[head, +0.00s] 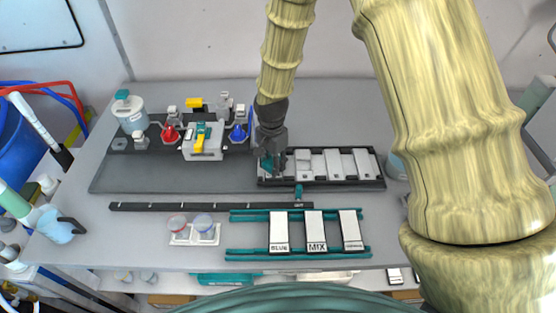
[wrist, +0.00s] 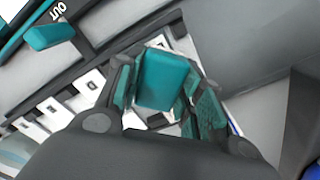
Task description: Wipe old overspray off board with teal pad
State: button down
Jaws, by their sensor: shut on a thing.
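My gripper (head: 270,160) is at the left end of a black frame (head: 345,184) that holds several pale panels (head: 333,162). In the wrist view, my gripper (wrist: 165,105) is shut on the teal pad (wrist: 162,78), a block between its fingers. A white surface shows just beyond the pad; I cannot tell whether the pad touches it. In the head view my gripper mostly hides the pad and the leftmost panel. Overspray marks are too small to make out.
A dark rail (head: 200,206) with a teal slider (head: 298,191) lies in front of the frame. Teal rails (head: 300,254) hold labelled white cards (head: 316,230). The proportioner with red and blue knobs (head: 203,142) is to the left of my gripper.

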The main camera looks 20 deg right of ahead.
jog(key=shift+a+r+p, duration=0.25)
jog(key=shift+r+p, duration=0.05)
jog(key=shift+r, duration=0.8)
jog(key=shift+d+r+p, duration=0.3)
jog(key=shift+r+p, duration=0.45)
jog(key=shift+r, duration=0.2)
jog(key=shift+d+r+p, duration=0.2)
jog(key=shift+r+p, duration=0.35)
jog(key=shift+r, duration=0.3)
jog(key=shift+a+r+p, duration=0.15)
jog(key=shift+r+p, duration=0.55)
jog(key=shift+r, duration=0.35)
